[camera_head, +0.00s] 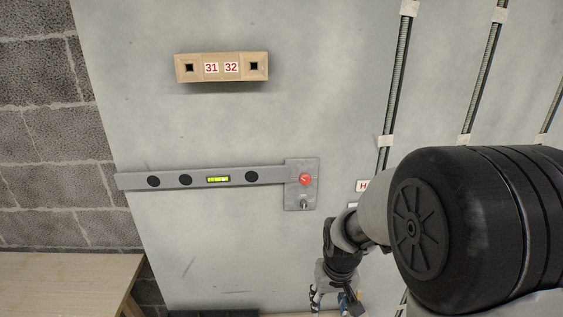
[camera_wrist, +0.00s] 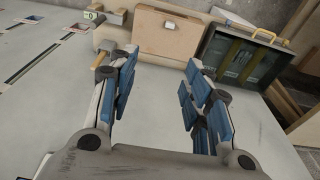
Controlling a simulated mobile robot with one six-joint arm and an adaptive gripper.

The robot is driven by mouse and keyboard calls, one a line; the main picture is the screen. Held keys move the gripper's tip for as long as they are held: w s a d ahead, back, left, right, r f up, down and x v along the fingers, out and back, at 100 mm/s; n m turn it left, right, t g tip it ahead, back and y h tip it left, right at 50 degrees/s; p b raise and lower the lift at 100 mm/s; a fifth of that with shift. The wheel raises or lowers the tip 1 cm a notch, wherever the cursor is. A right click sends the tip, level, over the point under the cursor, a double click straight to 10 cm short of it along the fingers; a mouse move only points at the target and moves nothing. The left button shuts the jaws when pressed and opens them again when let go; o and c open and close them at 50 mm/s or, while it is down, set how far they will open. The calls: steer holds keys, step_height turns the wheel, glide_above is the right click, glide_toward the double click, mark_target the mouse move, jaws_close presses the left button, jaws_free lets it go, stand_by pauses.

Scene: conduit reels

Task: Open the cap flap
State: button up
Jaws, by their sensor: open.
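No part is clearly marked as the cap flap, and I cannot tell for certain which piece it is. In the head view, a small grey metal plate (camera_head: 296,167) on the pale wall panel bears a round red piece (camera_head: 305,180) and a small metal knob (camera_head: 304,204) below it. My gripper (camera_head: 332,301) is at the bottom edge of the head view, below and slightly right of that plate and apart from it. In the wrist view my gripper (camera_wrist: 160,64) has its blue-padded fingers spread, with nothing between them.
A spirit level (camera_head: 271,175) runs left from the plate. A wooden block marked 31 and 32 (camera_head: 221,67) is higher up. Conduits (camera_head: 400,55) run down the right. The wrist view shows a wooden box (camera_wrist: 160,40) and a dark case (camera_wrist: 240,58) beyond the fingers.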

steer(key=s+r+t, duration=0.1)
steer(key=s+r, duration=0.7)
steer(key=r, duration=0.4)
steer(key=s+r+t, duration=0.1)
steer(key=s+r, duration=0.2)
steer(key=s, duration=0.3)
steer(key=s+r+t, duration=0.1)
steer(key=s+r, duration=0.2)
steer(key=s, duration=0.4)
